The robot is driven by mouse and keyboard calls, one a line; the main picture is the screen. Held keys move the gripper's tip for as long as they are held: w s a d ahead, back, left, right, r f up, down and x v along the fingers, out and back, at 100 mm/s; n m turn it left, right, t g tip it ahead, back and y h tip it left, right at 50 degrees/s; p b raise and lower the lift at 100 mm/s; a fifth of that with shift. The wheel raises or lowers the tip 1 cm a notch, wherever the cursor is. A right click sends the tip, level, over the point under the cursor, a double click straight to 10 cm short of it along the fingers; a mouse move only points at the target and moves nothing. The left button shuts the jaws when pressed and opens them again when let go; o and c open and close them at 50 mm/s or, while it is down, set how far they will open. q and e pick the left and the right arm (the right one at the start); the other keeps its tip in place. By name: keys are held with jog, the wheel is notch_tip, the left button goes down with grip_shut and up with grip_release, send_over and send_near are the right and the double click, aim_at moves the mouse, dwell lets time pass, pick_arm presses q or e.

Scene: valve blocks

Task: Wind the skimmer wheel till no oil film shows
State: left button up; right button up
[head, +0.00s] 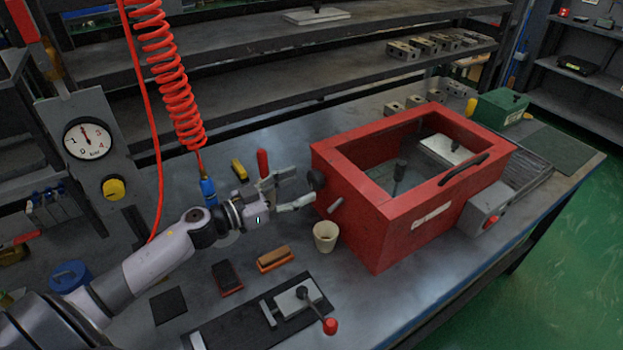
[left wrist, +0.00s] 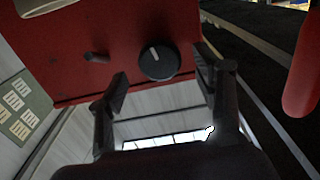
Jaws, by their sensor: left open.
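A red box (head: 390,225) with a window in its lid stands on the bench. A round black knob (head: 317,180) sits on its left side; I cannot tell whether it is the skimmer wheel. In the left wrist view the knob (left wrist: 159,61) has a pale pointer mark. My left gripper (head: 302,187) is open at the knob, and its fingers (left wrist: 163,78) stand either side of it, apart from it in that view. Through the window I see a pale block (head: 445,150) and a dark upright part (head: 398,178); I cannot make out an oil film. My right gripper is out of view.
A small peg (head: 335,205) juts from the box beside the knob. A cream cup (head: 325,237), a brush (head: 274,259) and a lever plate (head: 299,299) lie near my left arm. A red coiled hose (head: 172,85) hangs behind it.

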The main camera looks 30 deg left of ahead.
aim_at(311, 181)
pick_arm(q)
jog(key=x, duration=0.3)
jog(key=shift+w+d, duration=0.15)
jog(key=shift+w, duration=0.1)
jog(key=shift+w+d, duration=0.2)
jog(key=shift+w, duration=0.1)
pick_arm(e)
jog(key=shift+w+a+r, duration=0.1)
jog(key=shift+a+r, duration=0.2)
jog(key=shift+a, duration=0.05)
pick_arm(q)
jog(key=c, duration=1.1)
jog(key=shift+c, duration=0.2)
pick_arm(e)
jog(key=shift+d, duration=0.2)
pick_arm(q)
jog(key=shift+m+p, duration=0.3)
jog(key=shift+p, duration=0.05)
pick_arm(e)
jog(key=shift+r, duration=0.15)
